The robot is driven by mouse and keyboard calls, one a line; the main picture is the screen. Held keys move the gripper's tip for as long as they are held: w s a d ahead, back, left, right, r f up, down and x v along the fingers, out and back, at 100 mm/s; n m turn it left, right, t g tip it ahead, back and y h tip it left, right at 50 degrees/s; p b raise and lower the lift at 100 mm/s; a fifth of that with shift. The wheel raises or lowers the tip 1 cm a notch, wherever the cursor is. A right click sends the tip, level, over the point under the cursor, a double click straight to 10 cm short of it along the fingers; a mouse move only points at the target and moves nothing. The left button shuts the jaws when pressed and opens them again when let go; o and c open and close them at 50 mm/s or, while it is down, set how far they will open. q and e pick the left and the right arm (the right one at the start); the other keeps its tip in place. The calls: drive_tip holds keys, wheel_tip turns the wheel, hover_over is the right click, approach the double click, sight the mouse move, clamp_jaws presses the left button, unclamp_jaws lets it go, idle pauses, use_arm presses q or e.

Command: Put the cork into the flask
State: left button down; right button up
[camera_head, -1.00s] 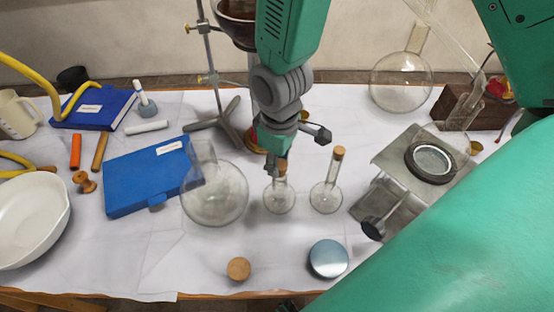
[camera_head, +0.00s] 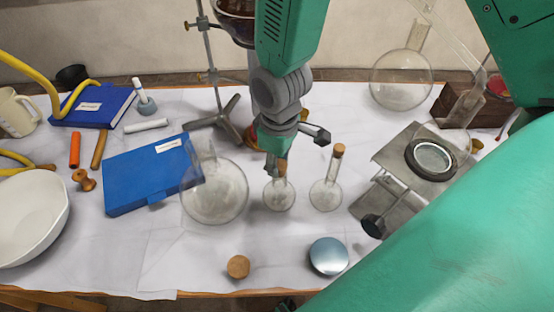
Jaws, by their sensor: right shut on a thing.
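My right gripper (camera_head: 277,167) points down over a small round flask (camera_head: 279,196) in the middle of the table. It is shut on a small brown cork (camera_head: 282,170), which is at the top of that flask's neck. The fingers partly hide the cork and the neck, so I cannot tell how deep the cork sits. A second small flask (camera_head: 325,195) stands just to the right with a cork (camera_head: 338,150) in its neck. A large clear flask (camera_head: 216,192) stands to the left. A wider loose cork (camera_head: 238,267) lies near the front edge. My left gripper is not clearly seen.
A blue box (camera_head: 150,178) and a white bowl (camera_head: 28,215) are at the left. A metal stand (camera_head: 222,120) is behind the flasks. A metal stage with a lens (camera_head: 432,158) is at the right. A round metal lid (camera_head: 328,256) lies in front. The front-left cloth is clear.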

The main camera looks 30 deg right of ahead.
drive_tip(key=shift+f+p, duration=0.25)
drive_tip(key=shift+p, duration=0.2)
idle(1.3)
drive_tip(key=shift+f, duration=0.4)
idle(1.4)
drive_tip(key=o, duration=1.5)
drive_tip(key=shift+r+p, duration=3.55)
drive_tip(key=shift+p, duration=0.1)
drive_tip(key=shift+f, duration=0.1)
